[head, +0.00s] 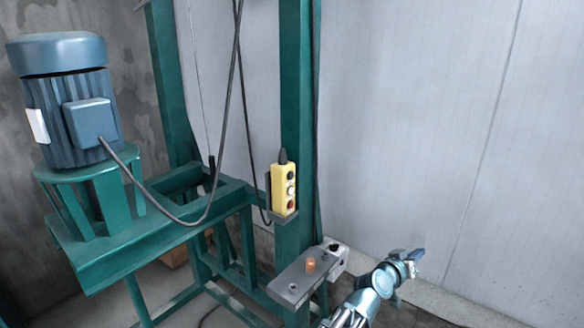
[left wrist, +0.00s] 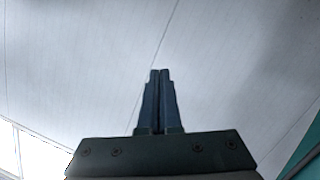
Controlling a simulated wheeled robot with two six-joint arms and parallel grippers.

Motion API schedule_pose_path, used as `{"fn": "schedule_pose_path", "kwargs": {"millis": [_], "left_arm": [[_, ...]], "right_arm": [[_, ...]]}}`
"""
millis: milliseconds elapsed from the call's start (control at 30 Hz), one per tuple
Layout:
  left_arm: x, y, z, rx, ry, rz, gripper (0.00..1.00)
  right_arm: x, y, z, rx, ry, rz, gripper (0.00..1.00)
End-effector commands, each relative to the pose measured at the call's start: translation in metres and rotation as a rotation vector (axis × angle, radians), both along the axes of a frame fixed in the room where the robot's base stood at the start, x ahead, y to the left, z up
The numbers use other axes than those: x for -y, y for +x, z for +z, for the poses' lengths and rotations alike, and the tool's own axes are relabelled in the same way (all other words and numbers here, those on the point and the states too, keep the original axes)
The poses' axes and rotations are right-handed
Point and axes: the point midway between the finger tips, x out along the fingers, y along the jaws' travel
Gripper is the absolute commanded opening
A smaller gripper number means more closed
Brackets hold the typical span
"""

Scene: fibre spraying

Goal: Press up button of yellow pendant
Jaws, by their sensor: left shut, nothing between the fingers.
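The yellow pendant (head: 280,192) hangs upright on the green post in the head view, in a holder. Its face has a dark button at the top, a white one in the middle and a reddish one at the bottom. I cannot read any marks on them. My left gripper (head: 417,255) is to the right of the pendant and lower in the picture, well apart from it. Its fingers are shut and empty, and they show closed together in the left wrist view (left wrist: 160,100) against a pale wall. The pendant is not in the left wrist view. My right gripper is not in view.
A green post (head: 297,90) and frame carry a blue motor (head: 62,110) at the left. A dark cable loops from the motor. A grey box (head: 295,283) with an orange knob (head: 310,265) juts out below the pendant. The pale wall (head: 420,120) stands behind.

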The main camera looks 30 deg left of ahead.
Motion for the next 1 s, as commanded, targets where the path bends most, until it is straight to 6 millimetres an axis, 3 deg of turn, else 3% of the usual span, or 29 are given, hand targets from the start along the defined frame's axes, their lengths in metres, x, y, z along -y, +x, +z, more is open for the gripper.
{"fn": "schedule_pose_path", "kwargs": {"millis": [33, 200, 400, 500, 700, 1000], "left_arm": [[-0.026, 0.010, 0.029, 0.058, -0.038, 0.084, 0.00], [-0.120, 0.022, 0.086, 0.217, -0.158, 0.388, 0.00], [-0.216, 0.006, 0.118, 0.311, -0.251, 0.716, 0.00], [-0.249, -0.005, 0.122, 0.328, -0.279, 0.835, 0.00], [-0.278, -0.019, 0.122, 0.337, -0.306, 0.952, 0.00], [-0.280, -0.020, 0.121, 0.338, -0.308, 0.961, 0.00]], "right_arm": [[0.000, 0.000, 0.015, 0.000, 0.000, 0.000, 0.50], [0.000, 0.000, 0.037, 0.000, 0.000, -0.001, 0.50], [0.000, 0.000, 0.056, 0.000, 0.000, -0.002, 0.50], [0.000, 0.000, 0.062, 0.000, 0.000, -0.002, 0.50], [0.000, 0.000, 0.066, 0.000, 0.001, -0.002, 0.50], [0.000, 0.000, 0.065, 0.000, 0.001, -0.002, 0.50]]}}
